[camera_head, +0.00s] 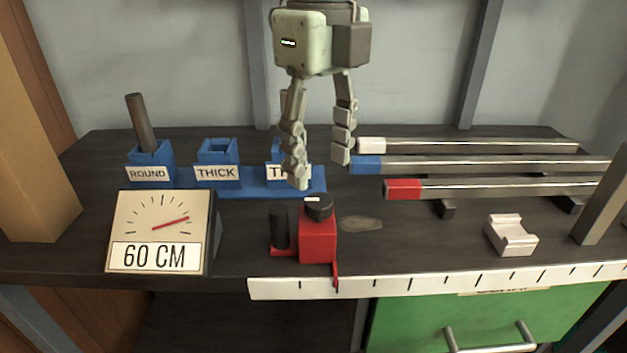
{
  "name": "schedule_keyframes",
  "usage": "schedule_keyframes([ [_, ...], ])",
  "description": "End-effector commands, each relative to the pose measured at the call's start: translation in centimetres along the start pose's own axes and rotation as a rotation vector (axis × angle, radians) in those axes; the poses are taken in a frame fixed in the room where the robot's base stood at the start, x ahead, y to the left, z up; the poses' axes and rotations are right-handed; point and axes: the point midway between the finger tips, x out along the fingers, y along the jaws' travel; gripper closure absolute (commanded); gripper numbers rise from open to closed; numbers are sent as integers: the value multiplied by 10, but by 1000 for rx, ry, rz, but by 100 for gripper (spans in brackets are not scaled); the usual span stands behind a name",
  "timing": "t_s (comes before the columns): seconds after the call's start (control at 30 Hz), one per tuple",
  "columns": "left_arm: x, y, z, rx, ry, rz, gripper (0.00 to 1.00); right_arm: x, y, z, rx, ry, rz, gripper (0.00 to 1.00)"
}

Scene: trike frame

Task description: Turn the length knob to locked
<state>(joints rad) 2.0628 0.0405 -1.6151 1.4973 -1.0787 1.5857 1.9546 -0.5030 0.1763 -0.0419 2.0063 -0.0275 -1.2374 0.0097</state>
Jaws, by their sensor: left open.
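The length knob (319,207) is a black round cap with a small white mark on top of a red block (318,243). The red block stands at the ruler's left part, with a thin red pointer reaching down over the ruler. My left gripper (320,172) hangs above and slightly behind the knob, fingers pointing down, open and empty. Its fingertips appear apart from the knob. My right gripper is not in view.
A black post (279,227) stands beside the red block. A dial sign (160,230) reads 60 CM. A blue holder (262,190) with labelled sockets sits behind; a rod (140,122) stands in ROUND. Bars with white, blue and red ends (404,189) lie right. A ruler (430,281) lines the front edge.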

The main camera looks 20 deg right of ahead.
Motion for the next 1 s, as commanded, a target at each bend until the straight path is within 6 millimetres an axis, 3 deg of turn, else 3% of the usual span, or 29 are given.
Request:
schedule_keyframes([
  [0.3, 47, 0, 0, 0, 1, 1, 47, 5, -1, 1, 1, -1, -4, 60],
  [0.7, 56, 0, 0, 0, 0, 0, 48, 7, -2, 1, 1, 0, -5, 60],
  [1.0, 56, 0, 0, 0, 0, 0, 86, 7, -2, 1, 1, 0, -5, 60],
])
